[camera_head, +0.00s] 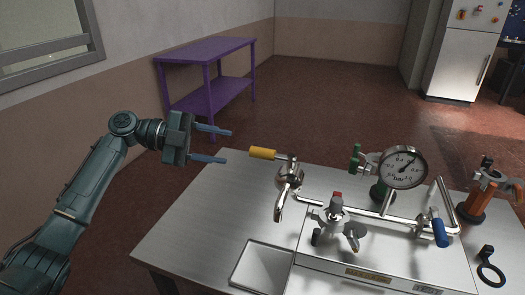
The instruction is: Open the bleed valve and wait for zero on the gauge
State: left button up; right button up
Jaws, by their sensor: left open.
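A round white pressure gauge (403,167) marked bar stands on the pipework; its needle points to the upper right, the value too small to read surely. A yellow-handled lever valve (262,153) sits at the left of the pipework, with a metal spout (281,204) pointing down. A green handle (356,157), a blue handle (439,231) and a red-topped fitting (337,198) are also on it. I cannot tell which is the bleed valve. My left gripper (228,147) is open and empty, left of the yellow handle and apart from it. My right gripper is not in view.
The pipework stands on a grey metal table (190,225). A shallow square tray (262,266) is at the front. An orange device on a black base (482,193) and a black ring (490,274) are at the right. The table's left part is clear. A purple shelf (205,50) stands behind.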

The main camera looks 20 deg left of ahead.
aim_at(247, 151)
pick_arm(q)
jog(key=p+x, duration=0.2)
jog(key=x, duration=0.7)
jog(key=shift+w+d+f, duration=0.1)
jog(key=shift+d, duration=0.3)
jog(key=shift+c, duration=0.2)
grip_shut()
